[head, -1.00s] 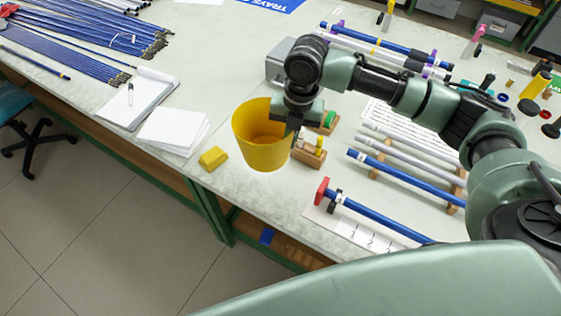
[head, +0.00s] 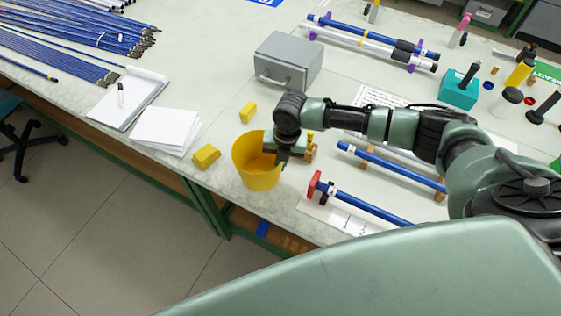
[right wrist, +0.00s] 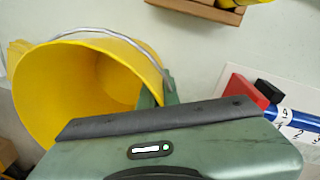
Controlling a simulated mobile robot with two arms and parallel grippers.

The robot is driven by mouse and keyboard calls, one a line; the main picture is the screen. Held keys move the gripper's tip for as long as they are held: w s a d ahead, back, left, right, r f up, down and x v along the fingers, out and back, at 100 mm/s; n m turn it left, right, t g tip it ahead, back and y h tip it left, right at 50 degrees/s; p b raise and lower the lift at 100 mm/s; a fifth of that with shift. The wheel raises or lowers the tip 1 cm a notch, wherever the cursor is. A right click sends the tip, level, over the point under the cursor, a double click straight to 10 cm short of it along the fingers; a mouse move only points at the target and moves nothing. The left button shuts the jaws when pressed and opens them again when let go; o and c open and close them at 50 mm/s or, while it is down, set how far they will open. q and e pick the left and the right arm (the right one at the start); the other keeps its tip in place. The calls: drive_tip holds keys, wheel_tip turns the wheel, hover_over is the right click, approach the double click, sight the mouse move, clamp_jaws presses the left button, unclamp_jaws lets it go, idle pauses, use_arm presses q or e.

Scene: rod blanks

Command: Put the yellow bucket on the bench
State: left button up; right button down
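The yellow bucket (head: 256,168) is upright near the front edge of the bench (head: 222,100). My right gripper (head: 284,158) is at the bucket's right rim and appears shut on it; the fingertips are mostly hidden by the wrist. In the right wrist view the bucket (right wrist: 70,90) lies to the left, with its wire handle along the rim, and a green finger shows beside its wall. I cannot tell whether the bucket's base touches the bench top. My left gripper is not in view.
A yellow block (head: 206,155) and a stack of paper (head: 165,130) lie left of the bucket. A grey metal box (head: 283,68) and a smaller yellow block (head: 248,112) are behind it. To the right is a blue rod with a red end piece (head: 314,186).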

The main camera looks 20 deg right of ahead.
drive_tip(key=c, duration=1.7)
unclamp_jaws()
drive_tip(key=shift+f, duration=0.1)
drive_tip(key=shift+r, duration=0.65)
drive_tip(key=r+b, duration=0.1)
drive_tip(key=r, duration=0.2)
drive_tip(key=r+b, duration=0.1)
drive_tip(key=r, duration=0.3)
drive_tip(key=d+r+b, duration=0.1)
drive_tip(key=r, duration=0.3)
drive_tip(key=shift+s, duration=0.3)
